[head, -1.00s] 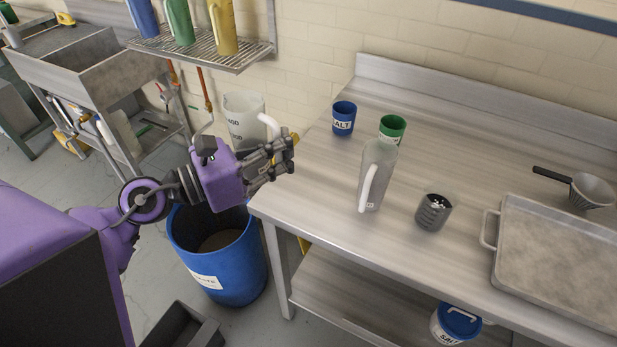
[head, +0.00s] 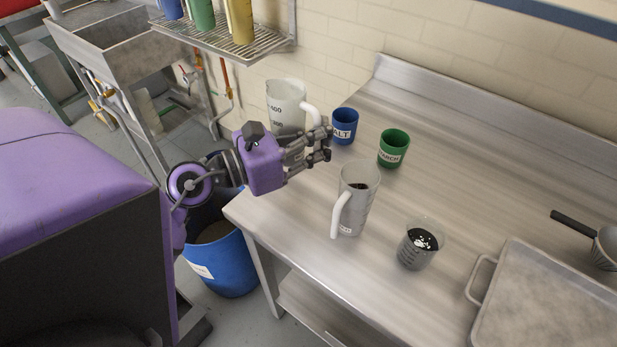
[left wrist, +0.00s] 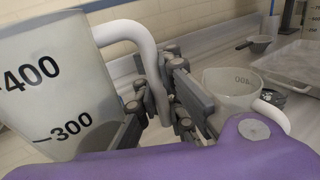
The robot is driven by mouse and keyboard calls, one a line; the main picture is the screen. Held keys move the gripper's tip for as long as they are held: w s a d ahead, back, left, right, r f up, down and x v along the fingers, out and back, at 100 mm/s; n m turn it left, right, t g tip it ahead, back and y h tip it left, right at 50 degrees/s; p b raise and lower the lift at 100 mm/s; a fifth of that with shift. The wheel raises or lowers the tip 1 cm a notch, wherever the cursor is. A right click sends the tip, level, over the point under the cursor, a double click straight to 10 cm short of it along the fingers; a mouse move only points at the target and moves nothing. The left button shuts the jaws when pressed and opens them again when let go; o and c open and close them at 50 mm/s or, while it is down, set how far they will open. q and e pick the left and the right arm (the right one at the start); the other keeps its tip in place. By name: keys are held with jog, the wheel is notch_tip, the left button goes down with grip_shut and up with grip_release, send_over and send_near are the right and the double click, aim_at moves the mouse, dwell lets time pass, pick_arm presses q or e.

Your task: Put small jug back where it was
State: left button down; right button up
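The small jug (head: 287,106) is translucent, with a white handle and marks at 400 and lower. It is upright at the left end of the steel table (head: 300,215), left of the blue salt cup. My left gripper (head: 322,143) is in front of it. In the left wrist view the jug (left wrist: 50,90) fills the left side, and its handle runs down between the fingers of my left gripper (left wrist: 160,105), which look closed on it. I cannot tell whether the jug's base touches anything. My right gripper is not in view.
Another handled jug (head: 359,190) stands on the table, with a beaker of dark contents (head: 418,247) beside it. Behind are a blue salt cup (head: 344,124) and a green starch cup (head: 393,147). A metal tray (head: 550,305) lies at right. A bottle rack (head: 235,42) hangs above left.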

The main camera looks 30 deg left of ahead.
pick_arm(q)
notch_tip(320, 180, down, 9)
jog(key=shift+s+f+b, duration=0.1)
jog(key=shift+f+b, duration=0.05)
jog(key=shift+b, duration=1)
jog(key=shift+f, duration=0.3)
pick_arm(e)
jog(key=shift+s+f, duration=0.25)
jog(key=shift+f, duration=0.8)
pick_arm(q)
jog(key=shift+f, duration=0.25)
jog(key=c, duration=1.9)
grip_release()
jog(key=shift+r, duration=0.1)
jog(key=shift+o, duration=0.2)
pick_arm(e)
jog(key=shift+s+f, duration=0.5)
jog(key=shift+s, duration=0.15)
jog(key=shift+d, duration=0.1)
